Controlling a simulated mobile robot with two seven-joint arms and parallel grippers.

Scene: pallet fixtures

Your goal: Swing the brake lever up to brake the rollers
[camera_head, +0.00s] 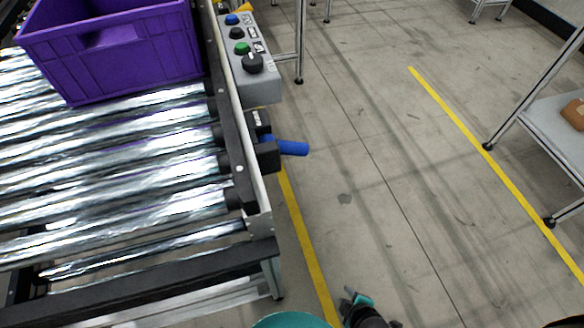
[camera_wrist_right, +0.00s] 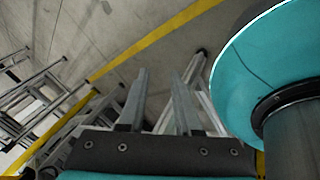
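The brake lever has a blue handle (camera_head: 292,147) that sticks out to the right from a black block (camera_head: 266,156) on the side rail of the roller conveyor. The handle looks roughly level, tipped slightly down at its free end. The rollers (camera_head: 120,170) are bare metal in front of a purple crate (camera_head: 125,50) that stands on them. My right gripper (camera_head: 354,298) is low at the bottom edge of the head view, well apart from the lever. In the right wrist view its two fingers (camera_wrist_right: 161,85) are spread, with nothing between them. My left gripper is not in view.
A grey control box (camera_head: 250,70) with several buttons and a black knob is mounted on the rail just beyond the lever. Yellow floor lines (camera_head: 480,140) cross the concrete. A shelf table (camera_head: 550,115) with a brown item stands at the right. The floor right of the lever is clear.

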